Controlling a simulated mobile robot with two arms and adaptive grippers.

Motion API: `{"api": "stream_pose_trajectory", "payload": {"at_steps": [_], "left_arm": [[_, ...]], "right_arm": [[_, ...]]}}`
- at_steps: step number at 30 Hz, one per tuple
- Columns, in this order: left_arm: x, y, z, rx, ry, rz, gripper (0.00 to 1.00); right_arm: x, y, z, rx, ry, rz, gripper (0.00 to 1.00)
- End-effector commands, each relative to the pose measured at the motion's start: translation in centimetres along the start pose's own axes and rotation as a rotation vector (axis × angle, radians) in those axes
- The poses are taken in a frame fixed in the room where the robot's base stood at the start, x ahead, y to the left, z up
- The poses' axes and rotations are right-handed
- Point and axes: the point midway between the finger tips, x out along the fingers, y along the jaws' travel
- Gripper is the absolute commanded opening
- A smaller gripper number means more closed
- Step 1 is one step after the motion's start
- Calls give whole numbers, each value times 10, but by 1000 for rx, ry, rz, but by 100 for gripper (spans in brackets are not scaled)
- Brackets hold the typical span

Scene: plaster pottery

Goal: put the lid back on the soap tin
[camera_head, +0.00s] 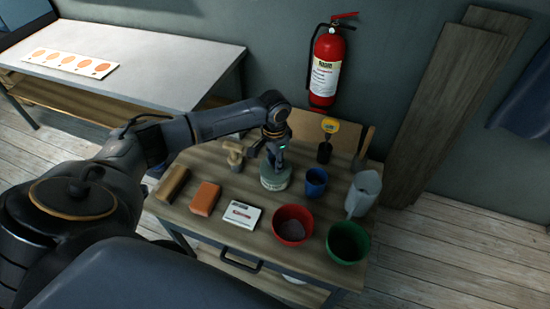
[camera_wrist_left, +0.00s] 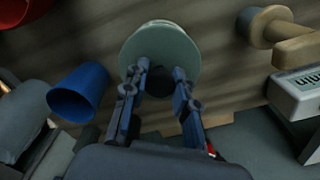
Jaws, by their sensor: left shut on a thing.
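The soap tin (camera_head: 275,181) is a pale green round tin with a label on its side, standing on the wooden table behind the white box. My left gripper (camera_head: 277,155) is directly above it, pointing down. In the left wrist view my left gripper (camera_wrist_left: 160,80) has its two fingers on either side of a dark knob at the middle of a pale green round lid (camera_wrist_left: 160,42), and is shut on it. The lid is over the tin; whether it rests on the rim or is slightly above it I cannot tell. My right gripper is not in view.
A blue cup (camera_head: 316,183) stands close right of the tin, and a tan wooden piece (camera_head: 234,152) close left. In front are an orange block (camera_head: 205,196), white box (camera_head: 241,214), red bowl (camera_head: 292,224) and green bowl (camera_head: 348,242). A pale jug (camera_head: 363,193) stands right.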

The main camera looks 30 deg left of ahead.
Motion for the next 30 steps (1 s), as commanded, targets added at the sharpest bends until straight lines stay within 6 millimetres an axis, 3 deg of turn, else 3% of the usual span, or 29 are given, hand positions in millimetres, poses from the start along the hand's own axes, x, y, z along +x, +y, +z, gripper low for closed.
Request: {"api": "stream_pose_trajectory", "payload": {"at_steps": [30], "left_arm": [[1,0,1,1,-1,-1,0]], "right_arm": [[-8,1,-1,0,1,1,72]]}}
